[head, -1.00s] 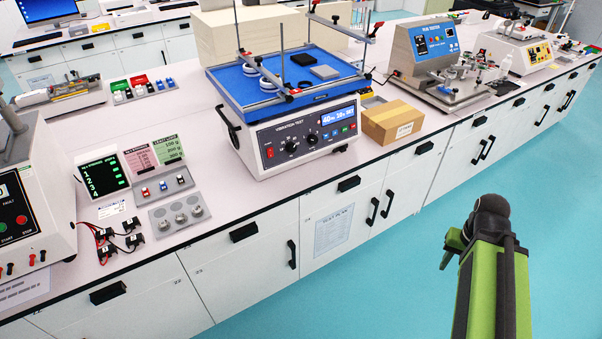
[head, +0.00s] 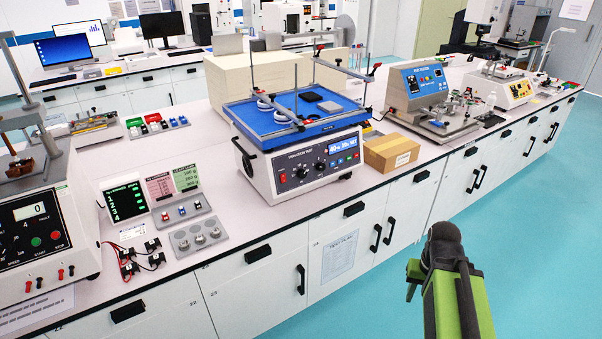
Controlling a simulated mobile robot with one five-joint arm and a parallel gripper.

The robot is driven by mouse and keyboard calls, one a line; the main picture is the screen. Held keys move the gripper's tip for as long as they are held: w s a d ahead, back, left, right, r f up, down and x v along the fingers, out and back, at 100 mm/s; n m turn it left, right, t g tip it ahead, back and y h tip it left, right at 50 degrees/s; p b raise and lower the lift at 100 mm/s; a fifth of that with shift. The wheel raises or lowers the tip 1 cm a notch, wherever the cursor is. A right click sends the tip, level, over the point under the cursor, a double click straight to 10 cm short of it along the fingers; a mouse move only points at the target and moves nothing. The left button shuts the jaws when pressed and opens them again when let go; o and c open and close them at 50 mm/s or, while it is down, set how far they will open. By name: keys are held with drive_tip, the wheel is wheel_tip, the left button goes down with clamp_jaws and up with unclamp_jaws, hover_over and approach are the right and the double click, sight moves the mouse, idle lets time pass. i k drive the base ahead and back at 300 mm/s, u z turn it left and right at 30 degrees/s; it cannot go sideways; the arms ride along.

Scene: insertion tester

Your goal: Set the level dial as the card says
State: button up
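The vibration tester (head: 262,176) stands on the bench, with a blue platform on top. Its front has two black dials, a left one (head: 302,172) and a right one (head: 320,167), beside a lit blue display (head: 343,146). Their settings are too small to read, and I cannot tell which is the level dial. A printed sheet (head: 340,256), seemingly headed "TEST PLAN", is on the cabinet door below; its lines are unreadable. My green and black arm is at the lower right, over the floor and away from the bench. My gripper (head: 413,281) shows only partly; its fingers cannot be made out.
A cardboard box (head: 391,151) sits right of the tester. Left are pink (head: 158,187) and green (head: 187,177) cards, a dark screen (head: 126,201) and a grey panel with round knobs (head: 198,236). Cabinet handles project from the bench front. The blue floor at right is clear.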

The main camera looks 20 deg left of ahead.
sight(321, 167)
drive_tip(key=z, duration=0.3)
drive_tip(key=k, duration=0.1)
drive_tip(key=u, duration=1.8)
drive_tip(key=i, duration=0.5)
drive_tip(key=u, duration=0.25)
drive_tip(key=k, duration=0.85)
drive_tip(key=z, duration=0.15)
drive_tip(key=i, duration=0.8)
